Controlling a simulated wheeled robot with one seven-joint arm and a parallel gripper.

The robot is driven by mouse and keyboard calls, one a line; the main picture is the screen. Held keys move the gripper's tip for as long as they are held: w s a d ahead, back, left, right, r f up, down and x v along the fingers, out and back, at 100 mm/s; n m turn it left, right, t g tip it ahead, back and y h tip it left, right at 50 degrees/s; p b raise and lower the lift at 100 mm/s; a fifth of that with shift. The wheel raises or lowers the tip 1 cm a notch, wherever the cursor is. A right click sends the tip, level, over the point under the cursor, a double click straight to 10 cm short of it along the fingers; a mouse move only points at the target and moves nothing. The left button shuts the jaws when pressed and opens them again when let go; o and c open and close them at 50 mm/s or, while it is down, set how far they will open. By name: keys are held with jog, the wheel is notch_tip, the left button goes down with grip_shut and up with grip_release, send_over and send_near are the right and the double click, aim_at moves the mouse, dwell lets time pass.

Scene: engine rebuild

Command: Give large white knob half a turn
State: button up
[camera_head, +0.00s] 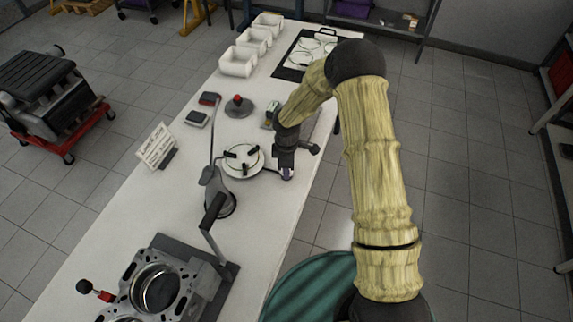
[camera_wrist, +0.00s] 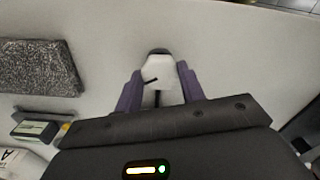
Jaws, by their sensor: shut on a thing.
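The large white knob (camera_wrist: 161,72) shows in the wrist view between the two purple fingers of my gripper (camera_wrist: 158,88). It has a short black line on its face and a dark part at its far end. My gripper is shut on it, one finger on each side. In the head view my gripper (camera_head: 287,173) points down at the right side of the white table, beside a round white plate with black pieces (camera_head: 243,160). The knob is mostly hidden there by the fingers and wrist.
A lamp-like stand (camera_head: 219,203) and an engine block (camera_head: 155,290) are nearer on the table (camera_head: 190,160). A red-knobbed disc (camera_head: 239,107), a sign (camera_head: 156,147) and white bins (camera_head: 238,62) stand farther off. In the wrist view, a grey textured block (camera_wrist: 38,68) lies left.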

jog(key=n+p, duration=0.1)
jog(key=n, duration=0.4)
jog(key=shift+w+r+n, duration=0.1)
jog(key=shift+r+n, duration=0.05)
jog(key=shift+n, duration=0.15)
jog(key=n+p, duration=0.2)
jog(key=n, duration=0.3)
jog(key=shift+n, duration=0.4)
jog(key=shift+w, duration=0.1)
jog(key=o, duration=1)
notch_tip(320, 180, up, 17)
jog(key=shift+r+b, duration=0.1)
jog(key=shift+b, duration=0.8)
